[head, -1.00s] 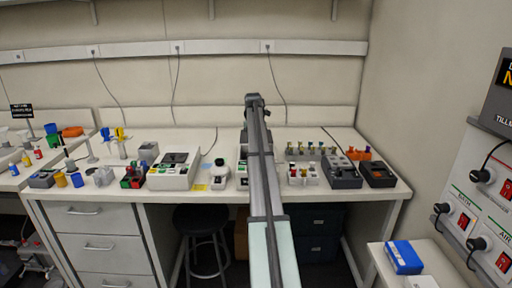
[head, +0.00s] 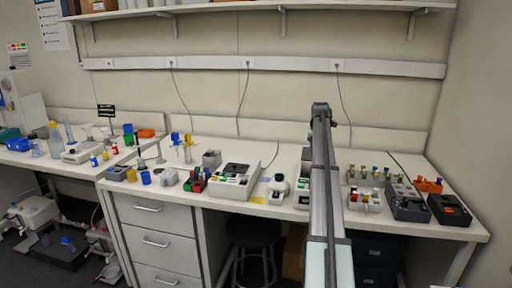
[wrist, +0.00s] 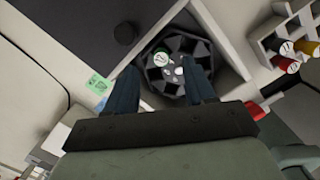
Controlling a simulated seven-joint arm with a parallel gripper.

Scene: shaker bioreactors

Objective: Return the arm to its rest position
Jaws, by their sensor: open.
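My arm (head: 325,190) reaches forward over the workbench (head: 275,226) in the head view. Its gripper end is hidden behind the arm there. In the wrist view my gripper (wrist: 161,72) has its two dark fingers spread apart with nothing held between them. Beyond the fingertips is a dark faceted rotor (wrist: 178,88) in a light housing. A tube with a green-rimmed white cap (wrist: 161,58) stands at the rotor, between the fingers in the picture and apart from both.
A rack of colored-cap tubes (wrist: 262,33) is at upper right in the wrist view. On the bench are a white instrument (head: 233,187), a tube rack (head: 363,203) and dark devices (head: 407,206). A shelf (head: 350,22) hangs above. A stool (head: 253,232) stands beneath.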

